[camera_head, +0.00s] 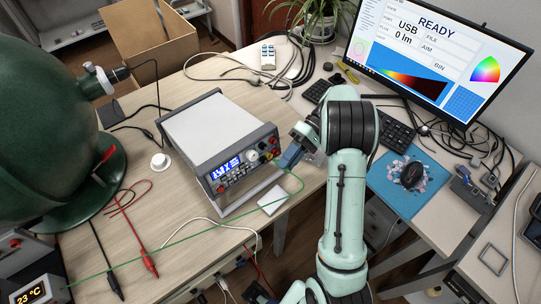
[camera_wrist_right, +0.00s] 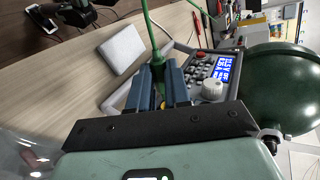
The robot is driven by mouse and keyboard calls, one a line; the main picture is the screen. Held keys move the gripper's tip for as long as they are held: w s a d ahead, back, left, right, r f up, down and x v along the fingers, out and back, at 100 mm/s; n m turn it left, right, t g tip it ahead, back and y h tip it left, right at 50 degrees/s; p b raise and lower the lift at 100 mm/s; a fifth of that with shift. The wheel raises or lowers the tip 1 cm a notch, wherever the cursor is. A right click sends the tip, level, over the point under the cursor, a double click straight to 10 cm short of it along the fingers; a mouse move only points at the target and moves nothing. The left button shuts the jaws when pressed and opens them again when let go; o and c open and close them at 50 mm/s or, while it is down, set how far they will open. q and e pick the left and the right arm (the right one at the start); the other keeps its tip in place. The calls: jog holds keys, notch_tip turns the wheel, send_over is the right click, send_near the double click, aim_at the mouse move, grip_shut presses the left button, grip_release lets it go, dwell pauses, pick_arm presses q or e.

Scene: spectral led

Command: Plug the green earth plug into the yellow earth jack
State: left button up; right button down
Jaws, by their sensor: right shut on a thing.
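My right gripper (camera_head: 289,158) is at the right front corner of the power supply (camera_head: 219,139), beside its front panel. In the right wrist view the two blue fingers (camera_wrist_right: 158,84) are close together around the green plug, at the end of the green cable (camera_wrist_right: 150,30). The fingers hide most of the plug. In the head view the green cable (camera_head: 180,241) runs from the gripper to the lower left. A small yellow spot shows between the fingers, but I cannot tell whether it is the jack. I cannot make out the yellow earth jack clearly. My left gripper is not in view.
A white flat box (camera_head: 273,200) lies in front of the supply. Red test leads (camera_head: 136,226) and black ones lie to the left, near the large green sphere (camera_head: 45,130). A keyboard (camera_head: 396,128), blue mouse mat (camera_head: 409,209) and monitor (camera_head: 436,55) are to the right.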

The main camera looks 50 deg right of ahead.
jog(key=shift+w, duration=0.1)
jog(key=shift+w+d+f, duration=0.1)
jog(key=shift+w+d, duration=0.05)
jog(key=shift+w, duration=0.3)
jog(key=shift+w+d+f, duration=0.1)
jog(key=shift+w, duration=0.35)
jog(key=shift+w+p, duration=0.15)
jog(key=shift+p, duration=0.2)
dwell(0.3)
jog(key=c, duration=1.3)
grip_release()
jog(key=o, duration=0.3)
jog(key=shift+w, duration=0.15)
